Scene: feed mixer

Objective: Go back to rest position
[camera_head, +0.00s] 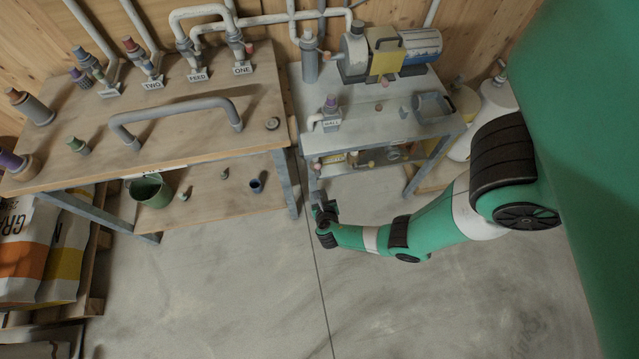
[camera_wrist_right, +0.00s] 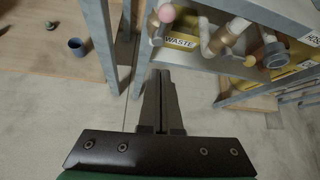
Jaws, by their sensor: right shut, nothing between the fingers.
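My right gripper (camera_head: 324,212) is shut and empty. In the head view it hangs over the concrete floor in front of the gap between the wooden workbench and the grey metal table. In the right wrist view its closed fingers (camera_wrist_right: 161,100) point ahead toward that gap, apart from anything. My right arm (camera_head: 440,220) comes in from the right, bent and low. My left gripper is in neither view.
The wooden workbench (camera_head: 190,115) carries pipes, valves and a grey handle bar. The grey table (camera_head: 375,117) holds a pump. A WASTE label (camera_wrist_right: 180,43) and pipe fittings show below it. A green bucket (camera_head: 150,191) sits on the lower shelf. The front floor is clear.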

